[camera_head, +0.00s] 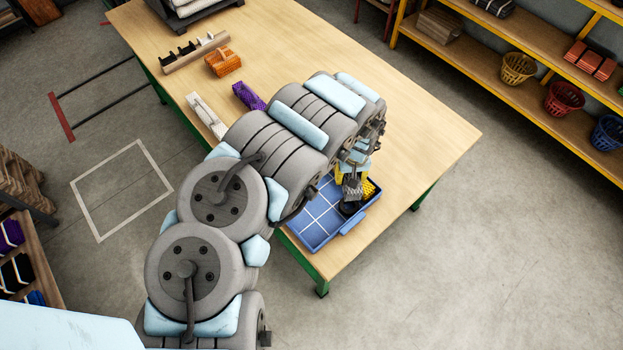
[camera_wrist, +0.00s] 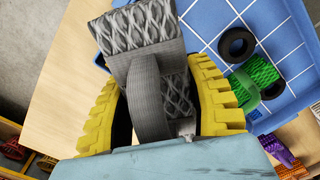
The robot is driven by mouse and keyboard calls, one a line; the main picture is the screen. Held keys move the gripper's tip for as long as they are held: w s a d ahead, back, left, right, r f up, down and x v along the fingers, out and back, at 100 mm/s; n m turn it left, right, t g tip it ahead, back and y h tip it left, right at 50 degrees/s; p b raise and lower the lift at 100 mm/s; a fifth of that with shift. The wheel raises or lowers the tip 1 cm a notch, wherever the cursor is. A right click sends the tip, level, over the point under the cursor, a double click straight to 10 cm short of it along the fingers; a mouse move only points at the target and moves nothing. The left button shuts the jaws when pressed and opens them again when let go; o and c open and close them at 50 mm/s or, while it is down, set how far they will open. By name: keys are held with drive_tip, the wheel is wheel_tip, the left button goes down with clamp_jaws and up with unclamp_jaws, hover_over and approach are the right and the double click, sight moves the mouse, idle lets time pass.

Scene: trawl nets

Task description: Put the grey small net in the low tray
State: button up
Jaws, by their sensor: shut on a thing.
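The grey small net (camera_wrist: 135,30) is a bundle with a diamond mesh and a grey band around it. My gripper (camera_wrist: 160,85) is shut on it, with a yellow ribbed finger on each side. In the head view the grey net (camera_head: 352,188) hangs from my gripper (camera_head: 354,177) over the right part of the blue low tray (camera_head: 314,226). The tray has white grid lines and shows in the wrist view too (camera_wrist: 207,14). I cannot tell whether the net touches the tray floor.
A black ring (camera_wrist: 237,46) and a green net (camera_wrist: 262,73) lie in the tray. On the table (camera_head: 425,140) are a purple net (camera_head: 248,96), an orange net (camera_head: 223,62), a white piece (camera_head: 206,115) and a slotted rack (camera_head: 195,52). The tray's left part looks clear.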

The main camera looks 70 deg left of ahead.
drive_tip(key=s+a+f+n+b, duration=0.1)
drive_tip(key=s+a+f+n, duration=0.1)
drive_tip(key=s+a+n, duration=0.5)
drive_tip(key=s+a+f+b, duration=0.15)
drive_tip(key=s+a, duration=0.25)
drive_tip(key=s, duration=0.6)
drive_tip(key=b, duration=0.6)
hover_over(325, 184)
drive_tip(key=shift+s+f, duration=0.15)
drive_tip(key=shift+f, duration=2)
drive_tip(key=shift+s+f, duration=0.1)
drive_tip(key=shift+f, duration=2.05)
drive_tip(key=shift+w+d+f, duration=0.1)
drive_tip(key=shift+w+f, duration=0.15)
drive_tip(key=shift+f, duration=0.15)
drive_tip(key=shift+w+f, duration=0.1)
drive_tip(key=shift+f, duration=0.6)
drive_tip(key=shift+f+b, duration=0.35)
drive_tip(key=shift+f, duration=0.4)
